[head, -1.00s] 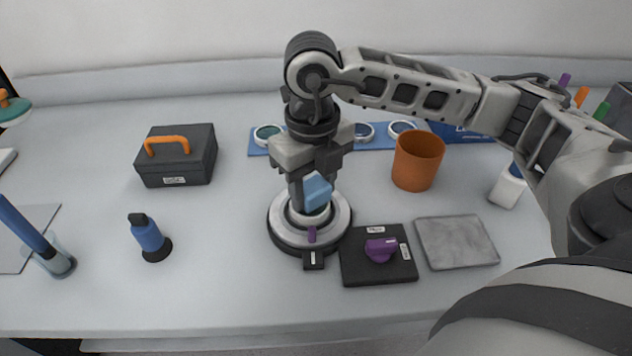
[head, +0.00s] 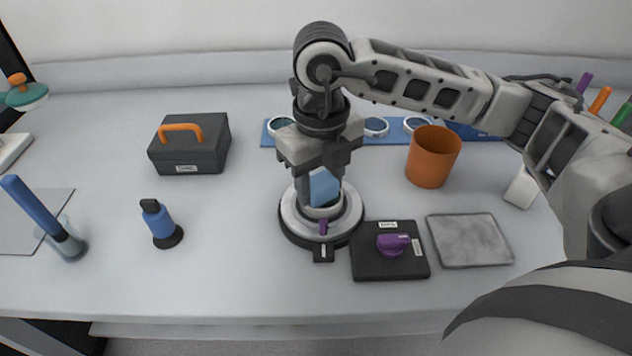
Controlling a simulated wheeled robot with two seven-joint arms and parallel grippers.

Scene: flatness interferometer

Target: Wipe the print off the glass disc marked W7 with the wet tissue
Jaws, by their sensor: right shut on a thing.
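My right gripper (head: 322,183) points down and is shut on a light blue tissue (head: 324,188). It holds the tissue at the middle of a round stage (head: 293,225) with a silver ring and black base; I cannot tell if the tissue touches what lies there. Several ringed glass discs stand on a blue strip (head: 352,141) behind the arm, including one at the left (head: 279,124) and one at the right (head: 417,124). The W7 marking and any print are too small or hidden to make out. My left gripper is not in view.
A black plate with a purple knob (head: 392,243) and a grey slab (head: 468,240) lie right of the stage. An orange cup (head: 433,156) stands behind them. A black toolbox (head: 189,146), a blue bottle (head: 160,222) and a glass with a blue stick (head: 66,240) stand left.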

